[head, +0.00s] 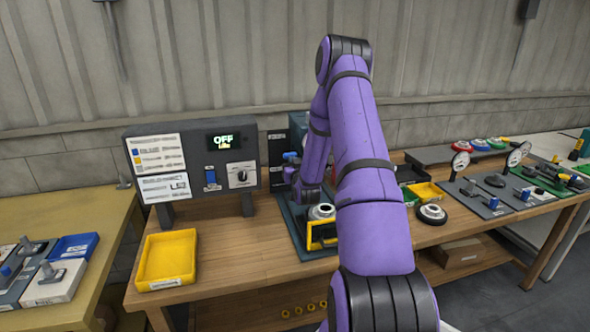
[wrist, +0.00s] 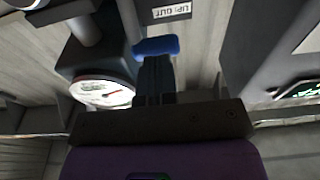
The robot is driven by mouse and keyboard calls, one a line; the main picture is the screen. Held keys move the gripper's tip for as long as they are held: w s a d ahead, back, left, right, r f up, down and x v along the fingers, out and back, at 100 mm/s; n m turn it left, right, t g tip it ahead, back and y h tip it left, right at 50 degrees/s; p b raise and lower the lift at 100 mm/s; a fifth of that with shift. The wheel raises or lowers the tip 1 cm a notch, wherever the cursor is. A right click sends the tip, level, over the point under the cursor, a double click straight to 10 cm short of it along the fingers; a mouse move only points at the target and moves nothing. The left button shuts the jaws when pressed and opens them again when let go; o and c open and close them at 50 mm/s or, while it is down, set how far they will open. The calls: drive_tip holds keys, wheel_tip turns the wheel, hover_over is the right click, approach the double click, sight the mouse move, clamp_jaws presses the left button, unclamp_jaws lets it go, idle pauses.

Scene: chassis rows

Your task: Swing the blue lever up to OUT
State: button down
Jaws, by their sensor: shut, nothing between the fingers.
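The blue lever (wrist: 156,46) shows in the wrist view as a blue handle end just beyond my fingertips. A white label (wrist: 172,11) reading "UP: OUT" is above it. My gripper (wrist: 155,62) is shut and empty, its dark fingers together right at the blue handle. I cannot tell whether they touch it. In the head view a small blue piece, which looks like the lever (head: 290,156), shows beside my purple arm at the dark fixture (head: 276,146). My arm hides much of that fixture, and the fingertips are not clear there.
A round dial gauge (wrist: 103,92) is left of my fingers in the wrist view. In the head view a control panel (head: 240,153) with an OFF display stands left of the fixture. A yellow tray (head: 167,284) sits in front of it. Bare wood lies between tray and fixture.

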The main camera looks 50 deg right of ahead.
drive_tip(key=shift+w+d, duration=0.3)
drive_tip(key=shift+w, duration=0.15)
drive_tip(key=shift+r, duration=0.1)
drive_tip(key=w, duration=0.1)
drive_tip(key=w+d+r+g+y, duration=0.1)
drive_tip(key=w+d+r+g, duration=0.1)
drive_tip(key=shift+w+r+y, duration=0.2)
drive_tip(key=shift+w+y, duration=0.05)
drive_tip(key=shift+y, duration=0.15)
drive_tip(key=shift+r, duration=0.1)
drive_tip(key=shift+d+r, duration=0.1)
idle(0.3)
